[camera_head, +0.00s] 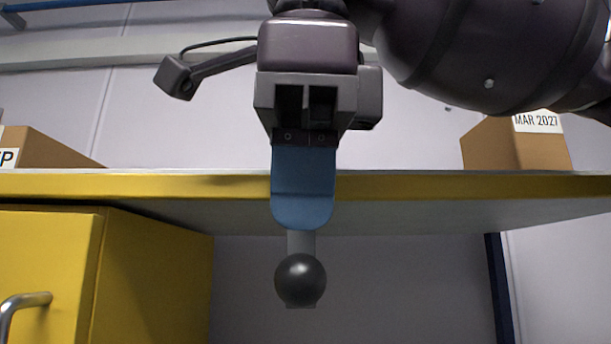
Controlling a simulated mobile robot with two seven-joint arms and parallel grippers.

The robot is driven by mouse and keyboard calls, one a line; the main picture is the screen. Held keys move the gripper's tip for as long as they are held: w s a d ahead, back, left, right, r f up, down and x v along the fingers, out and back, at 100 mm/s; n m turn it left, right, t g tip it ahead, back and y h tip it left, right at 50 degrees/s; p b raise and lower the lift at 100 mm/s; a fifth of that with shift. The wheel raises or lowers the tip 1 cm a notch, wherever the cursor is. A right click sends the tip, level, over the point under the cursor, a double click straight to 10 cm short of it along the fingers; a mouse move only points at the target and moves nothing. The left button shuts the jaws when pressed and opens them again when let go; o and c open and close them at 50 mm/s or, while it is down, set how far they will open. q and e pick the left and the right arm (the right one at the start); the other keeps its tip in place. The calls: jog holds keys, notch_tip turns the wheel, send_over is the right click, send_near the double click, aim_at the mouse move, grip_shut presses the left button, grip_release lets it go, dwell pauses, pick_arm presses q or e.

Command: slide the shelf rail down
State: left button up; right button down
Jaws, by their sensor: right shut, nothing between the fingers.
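The shelf (430,188) has a long yellow front edge that runs across the whole view; I cannot tell whether this edge is the rail. A black ball knob (300,279) on a short grey stem (301,242) shows below the shelf edge, and the stem's top is hidden behind my fingers. My right gripper (303,215) points down in front of the yellow edge. Its blue fingers are shut and empty, with their tips just above the knob in the picture. I cannot tell whether they touch the edge or stem. My left gripper is out of view.
Cardboard boxes stand on the shelf at the left (50,150) and right (515,145), the right one labelled MAR 2027. A yellow cabinet (150,280) with a metal handle (20,305) is at lower left. A dark post (497,290) stands at lower right.

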notch_tip(320, 180, up, 12)
jog(key=s+p, duration=0.2)
jog(key=shift+s+d+r, duration=0.15)
jog(key=shift+s+d, duration=0.05)
jog(key=shift+d, duration=0.1)
dwell(0.6)
